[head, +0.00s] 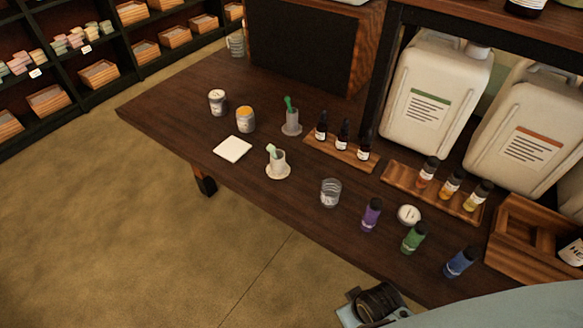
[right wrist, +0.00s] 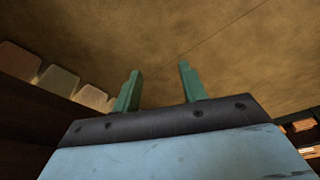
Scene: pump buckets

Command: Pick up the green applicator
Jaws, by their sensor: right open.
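A green-labelled dark bottle (head: 414,237) stands upright on the dark wooden table (head: 200,95), between a purple bottle (head: 371,214) and a blue bottle (head: 460,262). A dark green stick (head: 288,103) leans in a small grey holder (head: 291,125), and a pale green stick (head: 272,151) stands in a nearer holder (head: 278,168). I cannot tell which of these is the applicator. My right gripper (right wrist: 160,68) is open and empty, its teal fingers apart over bare floor in the right wrist view. My left gripper is not in view.
A glass (head: 330,193), a round white-lidded jar (head: 408,215), a white square (head: 232,149) and two jars (head: 231,110) share the table. Small bottles stand on wooden trays (head: 398,181) behind, with large white canisters (head: 437,95) at the back. Floor (head: 130,230) is clear in front.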

